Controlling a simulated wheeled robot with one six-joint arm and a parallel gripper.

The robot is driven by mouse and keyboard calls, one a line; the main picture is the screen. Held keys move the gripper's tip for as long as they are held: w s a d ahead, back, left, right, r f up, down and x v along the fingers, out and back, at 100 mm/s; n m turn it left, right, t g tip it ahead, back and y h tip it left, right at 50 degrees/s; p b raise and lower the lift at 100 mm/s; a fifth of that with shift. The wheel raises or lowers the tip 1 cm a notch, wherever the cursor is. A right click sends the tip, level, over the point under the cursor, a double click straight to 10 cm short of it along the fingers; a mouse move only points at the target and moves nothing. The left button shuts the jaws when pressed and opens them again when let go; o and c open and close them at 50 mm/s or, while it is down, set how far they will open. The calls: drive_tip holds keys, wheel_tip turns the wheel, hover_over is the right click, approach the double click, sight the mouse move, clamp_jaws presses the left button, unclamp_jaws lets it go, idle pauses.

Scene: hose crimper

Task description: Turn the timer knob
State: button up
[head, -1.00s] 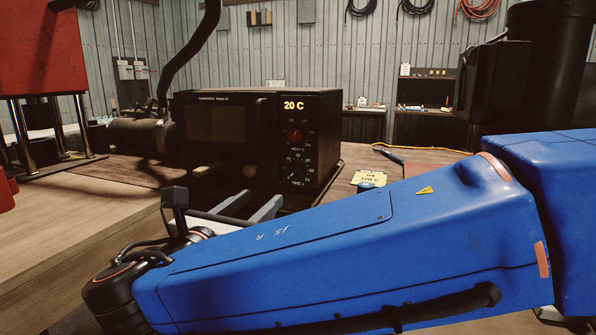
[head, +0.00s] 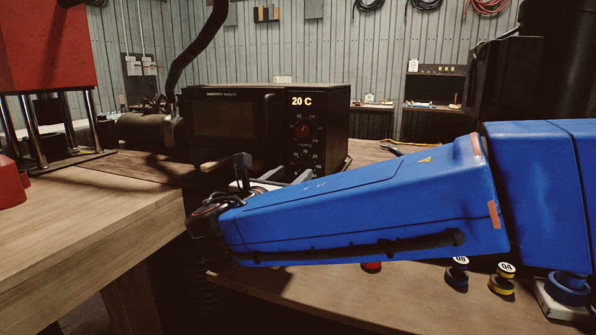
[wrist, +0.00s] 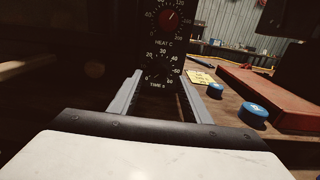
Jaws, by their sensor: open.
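The black oven (head: 238,128) stands on the bench with its control panel on the right, its display reading 20 C. In the wrist view the timer knob (wrist: 159,72), a dark dial above the label TIME S, lies between and beyond my gripper's fingertips (wrist: 160,80). The two grey fingers are apart with nothing held. I cannot tell the exact gap to the panel.
Right of the oven in the wrist view are a yellow note (wrist: 200,77), blue round caps (wrist: 253,113) and a reddish-brown slab (wrist: 275,95). A red press (head: 45,50) stands at the left in the head view. The wooden bench (head: 80,220) is clear at front left.

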sight(301, 167)
drive_tip(key=shift+x, duration=2.15)
drive_tip(key=shift+c, duration=0.4)
drive_tip(key=c, duration=0.9)
